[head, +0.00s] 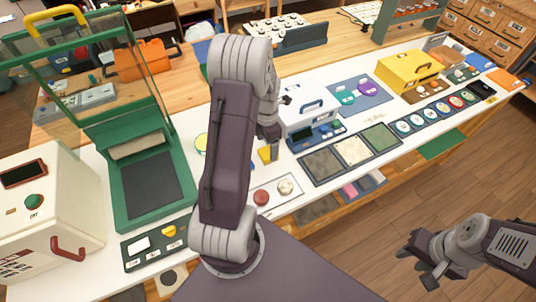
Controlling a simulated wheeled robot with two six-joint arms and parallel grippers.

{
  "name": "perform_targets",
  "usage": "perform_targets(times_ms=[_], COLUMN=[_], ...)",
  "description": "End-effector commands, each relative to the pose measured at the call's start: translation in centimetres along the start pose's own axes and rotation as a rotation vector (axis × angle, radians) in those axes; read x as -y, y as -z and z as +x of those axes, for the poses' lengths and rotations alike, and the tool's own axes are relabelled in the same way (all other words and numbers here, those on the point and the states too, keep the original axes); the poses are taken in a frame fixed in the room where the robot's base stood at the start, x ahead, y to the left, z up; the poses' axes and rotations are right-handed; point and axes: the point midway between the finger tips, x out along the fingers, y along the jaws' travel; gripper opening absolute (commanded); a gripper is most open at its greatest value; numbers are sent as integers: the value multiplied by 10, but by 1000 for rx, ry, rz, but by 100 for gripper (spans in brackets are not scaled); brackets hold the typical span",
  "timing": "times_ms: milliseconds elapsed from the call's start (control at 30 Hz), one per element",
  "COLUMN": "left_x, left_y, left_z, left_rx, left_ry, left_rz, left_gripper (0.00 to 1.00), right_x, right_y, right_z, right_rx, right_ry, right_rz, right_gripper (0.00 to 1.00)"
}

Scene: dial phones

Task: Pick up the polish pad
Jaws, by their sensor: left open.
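No label I can read names the polish pad. Three flat pads lie side by side in a dark frame on the white bench: a brownish-grey pad (322,163), a cream pad (352,151) and a green pad (382,136). I cannot tell which one is the polish pad. My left gripper (270,146) is above the bench, left of the pads and apart from them; it is open, and its fingers are small and partly hidden by my arm. My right gripper (419,266) is over the floor at the lower right, with its fingers apart and empty.
A white plate with a red knob (262,197) and a cream knob (286,187) lies at the bench's front. A white machine (308,113) stands behind the pads. A green guarded machine (150,185) is on the left. A yellow box (408,70) stands farther right.

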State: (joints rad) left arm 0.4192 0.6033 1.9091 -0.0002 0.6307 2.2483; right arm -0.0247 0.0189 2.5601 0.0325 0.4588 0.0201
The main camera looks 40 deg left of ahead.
Motion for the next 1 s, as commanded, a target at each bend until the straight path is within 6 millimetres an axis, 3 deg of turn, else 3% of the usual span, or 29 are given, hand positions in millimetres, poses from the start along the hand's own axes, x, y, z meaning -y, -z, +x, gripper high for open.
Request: perform_targets(times_ms=[133, 400, 633, 667, 867, 900, 1000], left_x=[0, -1, -1, -1, -1, -1, -1], left_y=[-1, -5, -5, -5, -5, -5, -5], left_z=[7, 50, 52, 52, 52, 52, 52], left_rx=[-1, 0, 1, 1, 1, 1, 1], left_ry=[1, 0, -1, -1, -1, -1, -1], left_rz=[1, 2, 2, 2, 2, 2, 2], left_gripper=[82, 82, 82, 76, 21, 15, 15], right_x=[0, 0, 0, 0, 0, 0, 0], right_y=[0, 0, 0, 0, 0, 0, 0], right_z=[-1, -2, -2, -2, -2, -2, -2], right_rx=[0, 0, 0, 0, 0, 0, 0], right_ry=[0, 0, 0, 0, 0, 0, 0], right_rz=[0, 0, 0, 0, 0, 0, 0], right_gripper=[36, 36, 36, 36, 36, 36, 36])
